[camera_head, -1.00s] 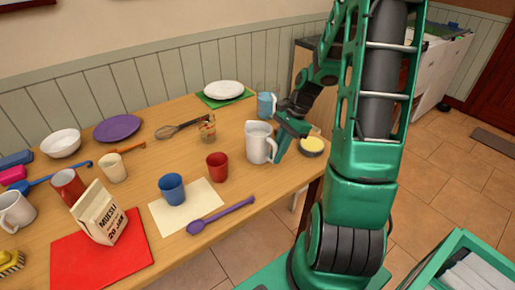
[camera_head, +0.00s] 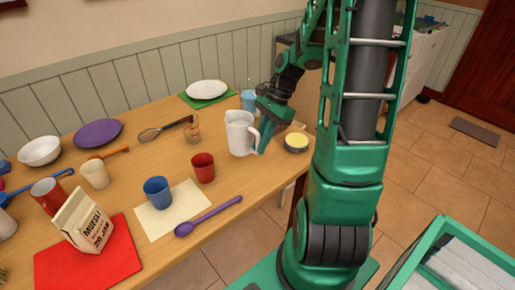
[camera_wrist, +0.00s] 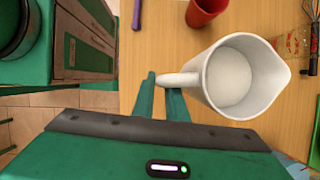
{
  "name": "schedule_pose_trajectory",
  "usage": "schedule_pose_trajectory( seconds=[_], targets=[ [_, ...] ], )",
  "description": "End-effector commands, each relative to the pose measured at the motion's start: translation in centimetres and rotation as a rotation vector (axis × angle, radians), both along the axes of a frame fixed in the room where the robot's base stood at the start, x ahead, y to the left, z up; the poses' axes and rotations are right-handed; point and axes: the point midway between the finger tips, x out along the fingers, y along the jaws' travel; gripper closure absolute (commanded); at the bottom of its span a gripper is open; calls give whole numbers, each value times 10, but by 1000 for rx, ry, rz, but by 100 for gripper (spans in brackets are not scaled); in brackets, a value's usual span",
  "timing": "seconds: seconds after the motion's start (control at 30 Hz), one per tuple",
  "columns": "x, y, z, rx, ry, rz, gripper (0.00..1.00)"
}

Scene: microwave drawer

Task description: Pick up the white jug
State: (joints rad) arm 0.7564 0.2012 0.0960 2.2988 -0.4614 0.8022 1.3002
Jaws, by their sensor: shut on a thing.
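The white jug (camera_head: 239,135) is upright at the right part of the wooden table, its handle turned towards my gripper. My gripper (camera_head: 260,143) is shut on the handle from the right. In the wrist view the jug (camera_wrist: 253,78) shows from above, open and empty-looking, with its spout to the right. There the fingers of my gripper (camera_wrist: 161,100) lie on both sides of the handle (camera_wrist: 172,79). The jug seems slightly above the table, but its clearance is hard to tell.
A light-blue mug (camera_head: 249,101) is behind. A yellow-filled bowl (camera_head: 297,142) is close on the right, near the table's edge. A purple spoon (camera_head: 208,217) lies in front.

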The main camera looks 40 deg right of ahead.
Motion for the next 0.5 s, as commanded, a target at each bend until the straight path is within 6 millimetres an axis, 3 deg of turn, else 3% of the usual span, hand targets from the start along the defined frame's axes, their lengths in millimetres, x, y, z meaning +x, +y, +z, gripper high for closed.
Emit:
schedule_pose_trajectory(
  seconds=[0.3,0.5],
  targets=[
    [-28,49,35,-4,-6,3,100],
    [-41,69,50,-3,-5,3,100]
  ],
)
